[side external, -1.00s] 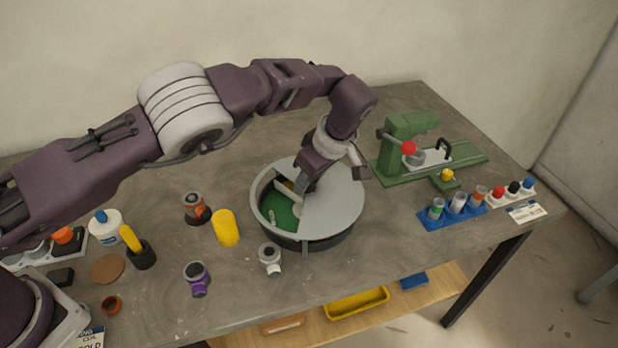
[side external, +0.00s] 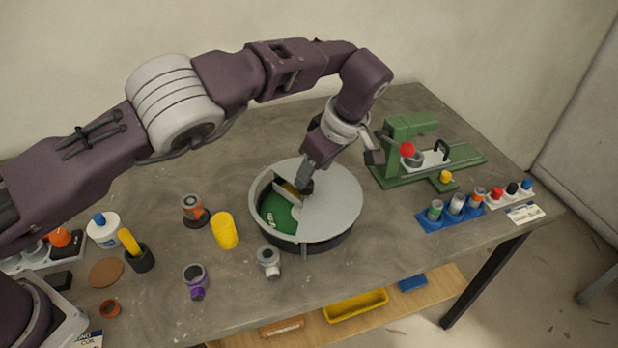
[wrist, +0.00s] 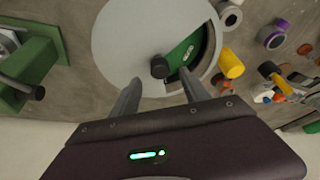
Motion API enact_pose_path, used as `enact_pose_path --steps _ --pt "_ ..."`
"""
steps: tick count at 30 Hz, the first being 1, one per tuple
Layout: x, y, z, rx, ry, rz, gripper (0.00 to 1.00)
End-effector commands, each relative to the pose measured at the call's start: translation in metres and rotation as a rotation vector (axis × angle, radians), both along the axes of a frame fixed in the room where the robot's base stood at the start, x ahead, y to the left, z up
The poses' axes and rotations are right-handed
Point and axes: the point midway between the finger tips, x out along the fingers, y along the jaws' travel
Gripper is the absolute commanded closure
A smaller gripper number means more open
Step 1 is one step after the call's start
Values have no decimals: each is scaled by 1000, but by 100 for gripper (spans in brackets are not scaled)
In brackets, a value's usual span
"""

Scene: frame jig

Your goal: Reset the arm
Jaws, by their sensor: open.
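My gripper (side external: 307,172) is over the round grey drum (side external: 338,205) in the middle of the table. In the wrist view its two fingers (wrist: 161,80) are spread apart with nothing held between them. A dark knob (wrist: 159,67) on the drum's grey lid shows just beyond and between the fingertips; it also shows in the side view (side external: 306,187). I cannot tell the exact gap between fingertips and knob. The lid leaves a wedge open, showing a green floor (side external: 278,212) with a small pale piece on it. My arm reaches in from the left.
A green fixture (side external: 410,150) with a red ball knob stands right of the drum. A blue rack (side external: 450,215) of small cylinders is at the right edge. The back of the table is clear.

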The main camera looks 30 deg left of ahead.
Motion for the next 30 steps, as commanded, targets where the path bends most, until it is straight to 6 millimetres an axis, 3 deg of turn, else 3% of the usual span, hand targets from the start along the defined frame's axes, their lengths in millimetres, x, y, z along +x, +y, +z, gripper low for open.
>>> enact_pose_path --steps 4,17,20,23,25,29,30 --pt "-1 -7 16 0 -1 0 46" --pt "-2 -7 18 0 1 0 46" --pt "-1 0 29 -17 5 -1 46" --pt "-1 34 74 -103 28 -27 46" --pt "-13 70 118 -195 46 -94 46" --pt "-68 125 187 -331 32 -315 46" --pt "-91 138 202 -352 16 -399 46"
